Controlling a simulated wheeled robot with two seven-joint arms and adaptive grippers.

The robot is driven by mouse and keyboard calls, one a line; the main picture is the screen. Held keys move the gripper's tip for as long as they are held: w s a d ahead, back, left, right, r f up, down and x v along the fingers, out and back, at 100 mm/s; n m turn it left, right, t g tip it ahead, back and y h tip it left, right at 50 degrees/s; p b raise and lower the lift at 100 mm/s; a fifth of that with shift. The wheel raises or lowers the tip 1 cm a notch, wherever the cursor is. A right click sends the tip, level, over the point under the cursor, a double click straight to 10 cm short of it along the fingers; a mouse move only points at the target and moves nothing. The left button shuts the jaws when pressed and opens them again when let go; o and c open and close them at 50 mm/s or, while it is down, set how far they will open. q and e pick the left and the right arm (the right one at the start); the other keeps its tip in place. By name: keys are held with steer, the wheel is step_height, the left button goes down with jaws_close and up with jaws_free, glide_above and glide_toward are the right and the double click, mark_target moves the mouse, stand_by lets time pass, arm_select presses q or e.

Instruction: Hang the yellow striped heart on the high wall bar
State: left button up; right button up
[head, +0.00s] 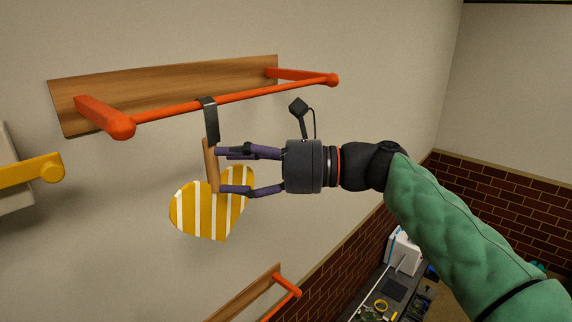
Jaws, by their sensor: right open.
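The yellow heart (195,209) with white stripes hangs below the high wall bar (180,107), an orange rail on a wooden backboard. A dark hook (209,120) at the top of its wooden handle (209,161) loops over the bar. My right gripper (220,170) is open, its purple fingers apart at the handle and the upper edge of the heart. Whether a fingertip touches the handle I cannot tell. My left gripper is not in view.
A lower orange bar (286,284) on wood is fixed to the wall below. A yellow peg (32,171) juts in at the left edge. A dark counter (372,291) with small items and a white box (402,251) stands at lower right. The wall around the heart is clear.

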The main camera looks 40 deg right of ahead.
steer(key=v, duration=1)
stand_by(0.4)
